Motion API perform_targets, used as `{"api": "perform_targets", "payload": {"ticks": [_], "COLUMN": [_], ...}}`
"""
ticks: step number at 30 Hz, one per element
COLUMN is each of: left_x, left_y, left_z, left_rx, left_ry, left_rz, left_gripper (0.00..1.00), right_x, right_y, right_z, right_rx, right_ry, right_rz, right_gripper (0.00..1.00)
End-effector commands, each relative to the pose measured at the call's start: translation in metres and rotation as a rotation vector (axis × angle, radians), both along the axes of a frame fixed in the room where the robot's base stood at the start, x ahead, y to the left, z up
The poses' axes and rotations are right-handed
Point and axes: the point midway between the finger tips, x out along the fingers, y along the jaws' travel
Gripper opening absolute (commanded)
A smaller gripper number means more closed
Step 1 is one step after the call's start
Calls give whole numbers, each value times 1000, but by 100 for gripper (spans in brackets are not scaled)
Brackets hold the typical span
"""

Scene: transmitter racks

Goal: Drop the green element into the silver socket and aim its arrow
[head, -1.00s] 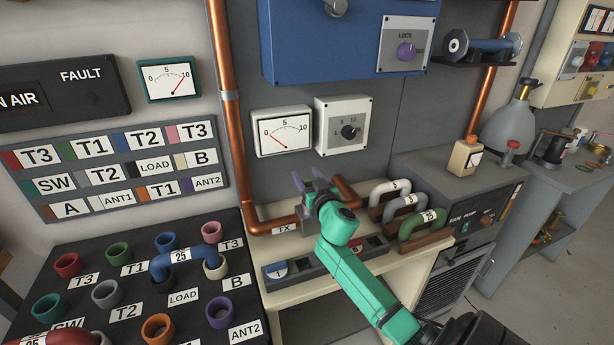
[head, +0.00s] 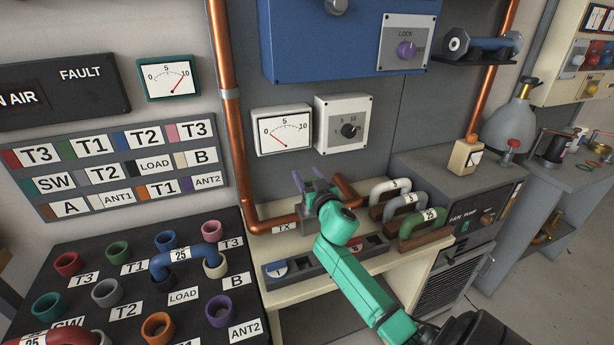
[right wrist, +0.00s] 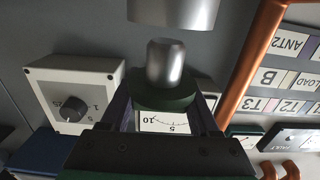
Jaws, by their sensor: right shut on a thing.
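The green element (right wrist: 165,98) is between the fingers of my right gripper in the right wrist view. Its silver plug (right wrist: 166,64) points toward a larger silver cylinder (right wrist: 174,10), which looks like the silver socket. A small gap shows between plug and cylinder, and they look roughly in line. The element's arrow is not visible. In the head view my right gripper (head: 312,183) is over the TX copper pipe (head: 275,227), shut on the element. The arm and gripper hide the element and most of the socket there. My left gripper is not in view.
A grey tray (head: 312,262) in front holds a blue disc (head: 274,268) and a red piece (head: 353,248). White, grey and green U-links (head: 422,222) stand to the right. A meter (head: 283,132) and a knob box (head: 343,125) are on the wall behind.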

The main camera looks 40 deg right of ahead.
Motion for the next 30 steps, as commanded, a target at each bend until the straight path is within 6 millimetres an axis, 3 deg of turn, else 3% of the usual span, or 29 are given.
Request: {"api": "perform_targets", "payload": {"ticks": [30], "left_x": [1], "left_y": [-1], "left_z": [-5], "left_rx": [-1], "left_ry": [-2], "left_rz": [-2], "left_gripper": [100], "right_x": [0], "right_y": [0], "right_z": [-7], "right_rx": [1], "right_ry": [-1], "right_rz": [0], "right_gripper": [4]}}
